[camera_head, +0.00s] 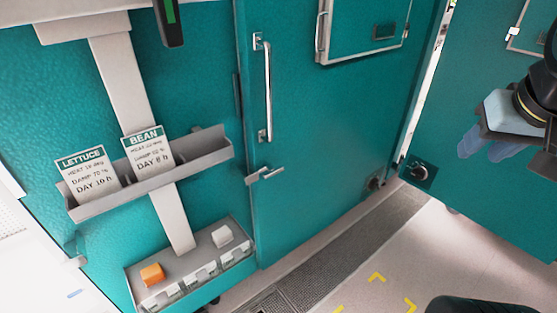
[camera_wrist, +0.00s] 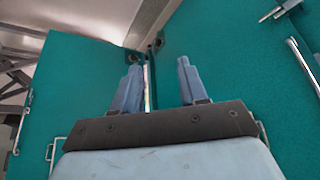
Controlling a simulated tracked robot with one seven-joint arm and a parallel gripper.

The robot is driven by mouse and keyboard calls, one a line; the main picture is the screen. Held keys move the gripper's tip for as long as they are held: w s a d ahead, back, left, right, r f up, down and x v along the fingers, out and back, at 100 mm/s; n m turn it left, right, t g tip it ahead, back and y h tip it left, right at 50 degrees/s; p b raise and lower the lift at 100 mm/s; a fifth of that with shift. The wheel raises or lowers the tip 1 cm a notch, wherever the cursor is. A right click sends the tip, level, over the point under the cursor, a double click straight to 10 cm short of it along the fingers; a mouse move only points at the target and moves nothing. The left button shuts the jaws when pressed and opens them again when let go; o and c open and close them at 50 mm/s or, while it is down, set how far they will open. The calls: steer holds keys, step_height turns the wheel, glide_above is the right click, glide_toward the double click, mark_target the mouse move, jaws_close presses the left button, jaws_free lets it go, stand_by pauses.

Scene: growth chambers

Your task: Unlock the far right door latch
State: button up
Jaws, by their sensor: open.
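A teal door (camera_head: 320,130) stands in the middle of the head view. It has a long vertical handle (camera_head: 268,88) and, below that, a small lever latch (camera_head: 265,174) at its left edge. In the wrist view a latch (camera_wrist: 280,10) shows at the top right, beside a handle bar (camera_wrist: 303,62). Another teal panel (camera_head: 480,60) is at the right, with a dark round fitting (camera_head: 420,172) at its lower corner. My gripper (camera_head: 480,150) is in front of this panel, open and empty, well away from the lever latch. Its two blue fingers (camera_wrist: 158,65) are spread apart.
A grey shelf (camera_head: 150,174) with LETTUCE and BEAN cards is at the left. Below it is a box (camera_head: 190,265) with an orange block and a white block. A floor grate (camera_head: 330,240) runs along the door. Yellow-marked floor (camera_head: 390,270) is clear.

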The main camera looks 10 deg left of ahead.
steer(key=shift+o, duration=0.6)
steer(key=w+a+f+n+t, duration=0.1)
steer(key=w+f+n+t, duration=0.25)
steer(key=w+n, duration=0.95)
steer(key=w+a+f+n+t+y, duration=0.15)
steer(key=w+a+f, duration=0.25)
steer(key=w, duration=0.4)
steer(key=w+a+f+n+y, duration=0.2)
steer(key=w+a+f, duration=0.25)
steer(key=w, duration=0.35)
steer(key=n+g+y, duration=0.5)
steer(key=n+y, duration=0.9)
steer(key=n, duration=0.2)
glide_toward(277, 173)
steer(key=x, duration=1.2)
steer(key=shift+a+f, duration=0.15)
steer(key=shift+a, duration=0.1)
